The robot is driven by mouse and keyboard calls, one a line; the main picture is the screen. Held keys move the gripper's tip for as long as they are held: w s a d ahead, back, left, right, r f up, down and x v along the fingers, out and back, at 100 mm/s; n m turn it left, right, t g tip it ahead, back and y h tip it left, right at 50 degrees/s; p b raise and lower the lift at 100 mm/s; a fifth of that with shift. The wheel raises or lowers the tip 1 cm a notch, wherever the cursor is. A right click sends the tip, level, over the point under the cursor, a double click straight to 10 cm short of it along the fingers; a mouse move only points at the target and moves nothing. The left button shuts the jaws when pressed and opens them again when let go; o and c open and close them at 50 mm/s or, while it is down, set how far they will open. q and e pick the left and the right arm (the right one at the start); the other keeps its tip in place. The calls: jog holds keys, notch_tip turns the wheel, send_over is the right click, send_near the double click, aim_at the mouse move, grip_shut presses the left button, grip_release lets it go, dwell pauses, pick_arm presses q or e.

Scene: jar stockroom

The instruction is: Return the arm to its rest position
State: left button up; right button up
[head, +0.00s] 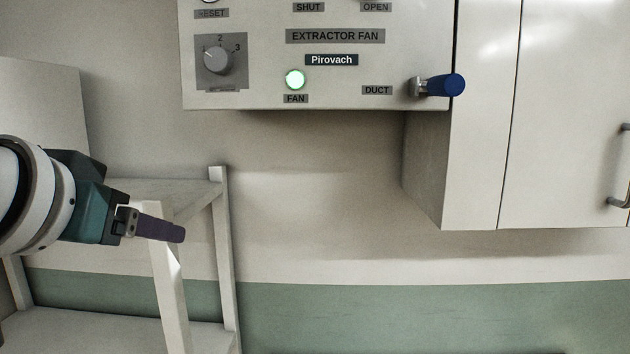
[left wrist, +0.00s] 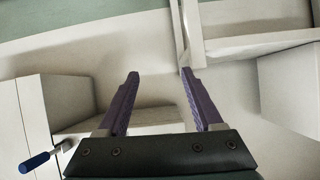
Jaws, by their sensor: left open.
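My left gripper (head: 160,229) comes in from the left in the head view, in front of the white shelf rack. Its dark purple fingers point right and nothing is held. In the left wrist view the two fingers of this gripper (left wrist: 158,75) stand wide apart with bare wall and cabinet behind the gap. My right gripper is in neither view.
A wall cabinet (head: 470,170) is at right. A white shelf rack (head: 226,260) stands behind my left gripper.

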pick_arm(q)
jog(key=s+f+g, duration=0.2)
jog(key=s+f, duration=0.3)
jog(key=s, duration=0.4)
jog(key=s+f+g, duration=0.3)
jog(key=s+f, duration=0.3)
jog(key=s, duration=0.3)
jog(key=s+f+m+g, duration=0.1)
jog(key=s+f+g, duration=0.2)
jog(key=s, duration=0.6)
notch_tip(320, 180, down, 2)
jog(key=shift+a+f, duration=0.2)
jog(key=shift+f, duration=0.05)
